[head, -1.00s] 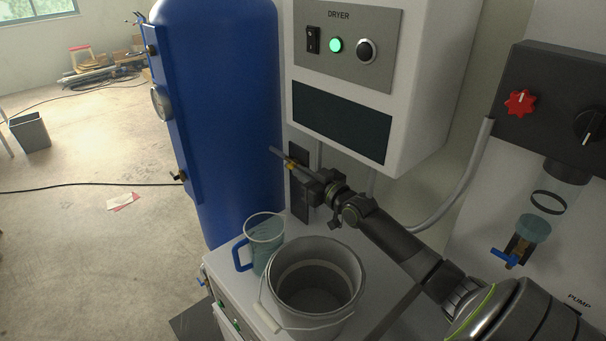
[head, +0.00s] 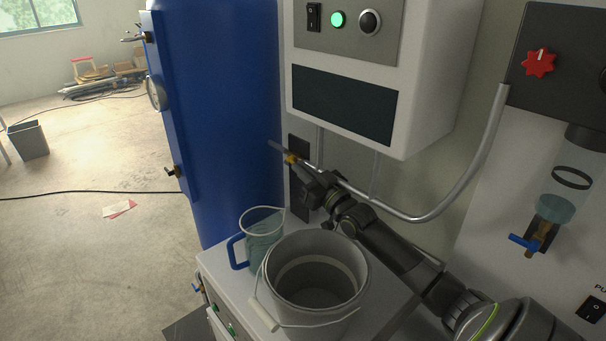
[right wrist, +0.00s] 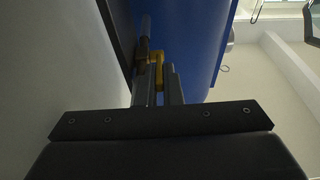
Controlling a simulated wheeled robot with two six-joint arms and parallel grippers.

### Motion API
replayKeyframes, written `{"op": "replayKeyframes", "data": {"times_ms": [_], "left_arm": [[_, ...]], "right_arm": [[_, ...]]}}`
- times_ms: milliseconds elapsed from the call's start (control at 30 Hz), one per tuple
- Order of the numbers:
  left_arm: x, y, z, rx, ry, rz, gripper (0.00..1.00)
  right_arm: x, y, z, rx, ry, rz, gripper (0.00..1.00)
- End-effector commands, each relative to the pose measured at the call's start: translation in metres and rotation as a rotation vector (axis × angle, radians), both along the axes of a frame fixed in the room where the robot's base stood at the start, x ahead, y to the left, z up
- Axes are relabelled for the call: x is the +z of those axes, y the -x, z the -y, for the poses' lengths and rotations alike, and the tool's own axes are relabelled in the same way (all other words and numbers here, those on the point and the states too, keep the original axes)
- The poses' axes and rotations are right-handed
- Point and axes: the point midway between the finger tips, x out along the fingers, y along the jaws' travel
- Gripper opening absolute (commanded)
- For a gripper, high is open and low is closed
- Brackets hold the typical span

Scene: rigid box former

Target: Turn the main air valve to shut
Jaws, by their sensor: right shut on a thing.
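The main air valve shows as a small yellow handle (head: 291,158) on a thin grey pipe between the blue tank and the dryer cabinet. My right gripper (head: 299,163) reaches it from the lower right and is shut on the handle. In the right wrist view, the yellow handle (right wrist: 157,58) sits between the two fingers (right wrist: 158,85), which partly hide it. The angle of the handle is too small to read. My left gripper is not in view.
The dryer cabinet (head: 342,104) hangs just above my right arm. A grey bucket (head: 312,318) and a clear jug with a blue handle (head: 262,240) stand on the bench below it. The blue tank (head: 222,120) is close on the left. A curved pipe (head: 480,150) runs behind my arm.

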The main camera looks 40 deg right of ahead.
Motion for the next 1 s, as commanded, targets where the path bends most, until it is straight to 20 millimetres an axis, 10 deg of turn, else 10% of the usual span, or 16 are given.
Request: {"op": "replayKeyframes", "data": {"times_ms": [133, 333, 733, 1000], "left_arm": [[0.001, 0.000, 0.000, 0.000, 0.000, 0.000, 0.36], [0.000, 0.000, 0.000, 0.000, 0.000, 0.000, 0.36], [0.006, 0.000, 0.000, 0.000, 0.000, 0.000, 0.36], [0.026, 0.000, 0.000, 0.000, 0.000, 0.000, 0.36]], "right_arm": [[0.000, 0.000, 0.000, 0.000, 0.000, -0.001, 0.00], [0.000, 0.000, 0.000, 0.000, 0.000, -0.001, 0.28], [-0.001, 0.006, 0.001, 0.000, 0.000, -0.004, 0.28], [-0.010, 0.046, 0.004, 0.000, 0.001, -0.006, 0.28]]}}
